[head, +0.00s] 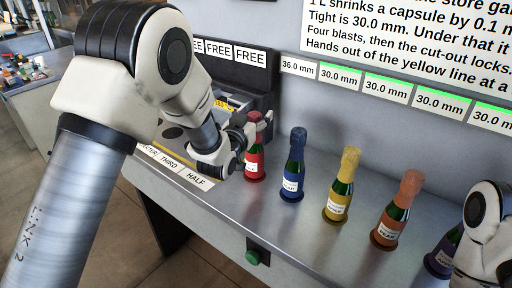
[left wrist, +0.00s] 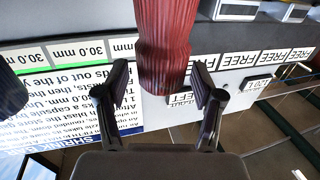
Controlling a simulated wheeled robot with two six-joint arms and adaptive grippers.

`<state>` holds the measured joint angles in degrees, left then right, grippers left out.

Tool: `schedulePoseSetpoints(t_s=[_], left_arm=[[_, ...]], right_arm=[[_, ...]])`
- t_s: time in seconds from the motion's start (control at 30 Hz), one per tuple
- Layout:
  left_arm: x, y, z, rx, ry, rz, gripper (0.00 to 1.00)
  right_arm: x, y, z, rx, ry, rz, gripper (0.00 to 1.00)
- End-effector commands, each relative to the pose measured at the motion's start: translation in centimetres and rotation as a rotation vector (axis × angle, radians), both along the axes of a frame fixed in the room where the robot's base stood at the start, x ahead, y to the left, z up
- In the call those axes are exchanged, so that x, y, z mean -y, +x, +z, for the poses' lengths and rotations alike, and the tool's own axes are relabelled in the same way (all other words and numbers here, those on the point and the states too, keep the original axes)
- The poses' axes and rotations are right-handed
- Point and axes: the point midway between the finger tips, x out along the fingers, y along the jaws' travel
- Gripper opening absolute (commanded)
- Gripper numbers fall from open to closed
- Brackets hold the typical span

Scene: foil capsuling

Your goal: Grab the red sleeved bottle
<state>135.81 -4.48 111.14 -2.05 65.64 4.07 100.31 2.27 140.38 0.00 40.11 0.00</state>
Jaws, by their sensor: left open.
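The red-sleeved bottle (head: 254,160) stands upright at the left end of a row of bottles on the grey counter. Its ribbed red sleeve (left wrist: 166,45) shows large in the left wrist view. My left gripper (head: 262,124) is at the bottle's upper part; in the left wrist view its open fingers (left wrist: 161,80) lie on either side of the sleeve's end, with gaps visible. In the head view my wrist hides part of the space left of the bottle. My right gripper is out of view; only part of my right arm shows at the right edge.
To the right stand blue (head: 293,165), yellow (head: 341,187), orange (head: 397,210) and purple (head: 443,252) bottles, the blue one close by. A dark rack (head: 240,75) marked FREE is behind my left arm. A green button (head: 257,257) is on the counter's front.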

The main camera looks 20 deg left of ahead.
Motion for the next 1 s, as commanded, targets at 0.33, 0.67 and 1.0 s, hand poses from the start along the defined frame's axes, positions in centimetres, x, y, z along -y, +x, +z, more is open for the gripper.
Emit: schedulePoseSetpoints(t_s=[0.33, 0.67, 1.0], left_arm=[[0.0, 0.4, -0.1, -0.001, 0.000, 0.000, 0.32], [0.0, 0.4, 0.0, 0.000, 0.000, 0.000, 0.00], [0.0, 0.4, 1.0, 0.002, 0.000, 0.000, 0.00]], right_arm=[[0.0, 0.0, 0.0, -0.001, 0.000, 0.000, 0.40], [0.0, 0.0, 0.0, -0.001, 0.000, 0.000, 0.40], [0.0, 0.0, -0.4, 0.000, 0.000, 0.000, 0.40]])
